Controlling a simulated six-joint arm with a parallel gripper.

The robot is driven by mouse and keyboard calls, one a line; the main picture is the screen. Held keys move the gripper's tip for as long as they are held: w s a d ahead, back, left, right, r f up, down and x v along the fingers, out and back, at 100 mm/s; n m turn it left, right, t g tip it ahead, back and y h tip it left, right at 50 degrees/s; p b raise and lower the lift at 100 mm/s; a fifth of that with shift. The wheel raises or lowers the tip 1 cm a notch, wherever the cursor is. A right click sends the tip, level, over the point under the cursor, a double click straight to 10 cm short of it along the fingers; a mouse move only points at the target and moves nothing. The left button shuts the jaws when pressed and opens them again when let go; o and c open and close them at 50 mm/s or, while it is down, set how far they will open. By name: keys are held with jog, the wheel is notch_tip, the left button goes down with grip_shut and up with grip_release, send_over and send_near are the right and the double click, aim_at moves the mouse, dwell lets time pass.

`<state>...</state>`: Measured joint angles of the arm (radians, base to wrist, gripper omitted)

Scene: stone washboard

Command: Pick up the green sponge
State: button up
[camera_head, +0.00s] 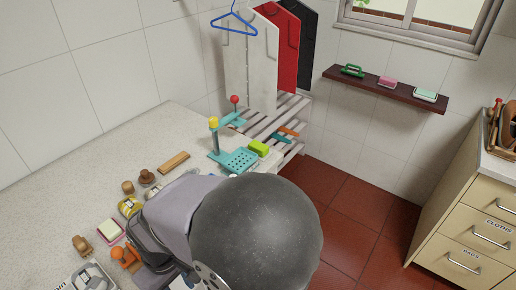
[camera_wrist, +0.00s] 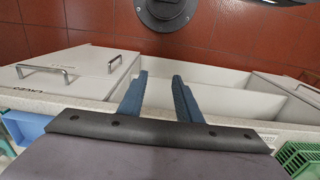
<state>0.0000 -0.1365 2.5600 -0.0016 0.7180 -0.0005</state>
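The green sponge (camera_head: 259,147) is a small bright yellow-green block near the far right end of the stone counter in the head view. It lies beside a teal perforated stand (camera_head: 238,160) with a yellow-topped post. My gripper (camera_wrist: 161,75) shows in the wrist view as two blue fingers standing apart with nothing between them. The fingers point over the counter edge toward cabinet fronts and the red floor. The sponge cannot be made out in the wrist view. In the head view my arm covers the front middle, and the fingers cannot be made out.
The stone counter (camera_head: 70,180) holds a wooden block (camera_head: 174,161), brushes and a soap on a pink dish (camera_head: 110,231). A slatted rack (camera_head: 270,122) stands behind the sponge. A wall shelf (camera_head: 385,88) and a drawer cabinet (camera_head: 468,215) are at right.

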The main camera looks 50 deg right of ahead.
jog(key=o, duration=1.2)
jog(key=shift+o, duration=0.2)
jog(key=w+d+r+m, duration=0.1)
jog(key=w+d, duration=0.1)
jog(key=w, duration=0.2)
jog(key=w+d+r+m, duration=0.1)
jog(key=w+d+m, duration=0.1)
jog(key=w+d, duration=0.1)
jog(key=w+d+r+m+p, duration=0.1)
jog(key=w+d+r, duration=0.1)
jog(key=w, duration=0.3)
jog(key=shift+w+d+r+t, duration=0.1)
jog(key=shift+w+d+t, duration=0.1)
jog(key=shift+d, duration=0.2)
jog(key=shift+w+d+t, duration=0.1)
jog(key=shift+d+t, duration=0.1)
jog(key=shift+d, duration=0.15)
jog(key=w+d+r+m+h, duration=0.15)
jog(key=w+d+m, duration=0.25)
jog(key=w+d, duration=0.5)
jog(key=m+h+p, duration=0.2)
jog(key=m+h, duration=0.1)
jog(key=m, duration=0.7)
send_near(258, 145)
jog(key=shift+w+d+f+g, duration=0.2)
jog(key=shift+d+f+g, duration=0.15)
jog(key=shift+d+g, duration=0.05)
